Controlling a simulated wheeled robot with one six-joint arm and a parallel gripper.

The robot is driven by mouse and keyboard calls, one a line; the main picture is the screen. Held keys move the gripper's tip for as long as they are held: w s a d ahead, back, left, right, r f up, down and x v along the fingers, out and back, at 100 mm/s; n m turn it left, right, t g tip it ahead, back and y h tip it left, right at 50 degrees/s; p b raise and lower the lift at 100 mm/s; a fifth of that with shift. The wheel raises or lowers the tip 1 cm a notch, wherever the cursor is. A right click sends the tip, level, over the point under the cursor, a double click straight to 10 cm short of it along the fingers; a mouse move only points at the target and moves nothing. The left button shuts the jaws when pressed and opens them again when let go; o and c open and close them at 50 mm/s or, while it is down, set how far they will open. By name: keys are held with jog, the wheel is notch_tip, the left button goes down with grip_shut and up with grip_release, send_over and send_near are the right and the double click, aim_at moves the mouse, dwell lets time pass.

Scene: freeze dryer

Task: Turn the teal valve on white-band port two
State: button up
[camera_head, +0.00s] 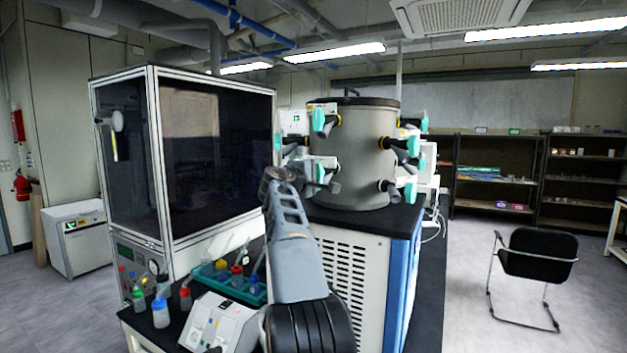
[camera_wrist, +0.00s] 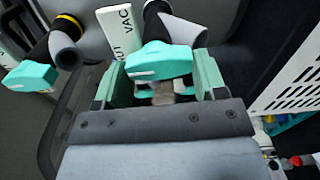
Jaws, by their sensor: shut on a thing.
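In the wrist view, my gripper (camera_wrist: 162,85) has its teal fingers on either side of a teal valve handle (camera_wrist: 160,62) and is shut on it. The handle sits on a grey port elbow (camera_wrist: 172,28) whose band colour I cannot make out. A second teal valve (camera_wrist: 30,76) is on a yellow-banded port (camera_wrist: 66,38) at the upper left, apart from my gripper. In the head view, the grey drum (camera_head: 355,160) carries several ports with teal valves, one upper valve (camera_head: 318,121) facing me. My gripper is at the drum's lower left there, partly hidden by my arm.
In the head view, a glass-fronted cabinet (camera_head: 215,150) is left of my arm. Bottles and a teal rack (camera_head: 232,288) are on the bench below. A black chair (camera_head: 538,262) stands on open floor at right.

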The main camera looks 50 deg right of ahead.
jog(key=shift+m, duration=0.3)
dwell(0.4)
jog(key=o, duration=0.9)
jog(key=shift+a, duration=0.1)
jog(key=b+v, duration=0.5)
jog(key=v, duration=0.8)
jog(key=shift+s+a+b, duration=0.15)
jog(key=shift+a+b, duration=0.15)
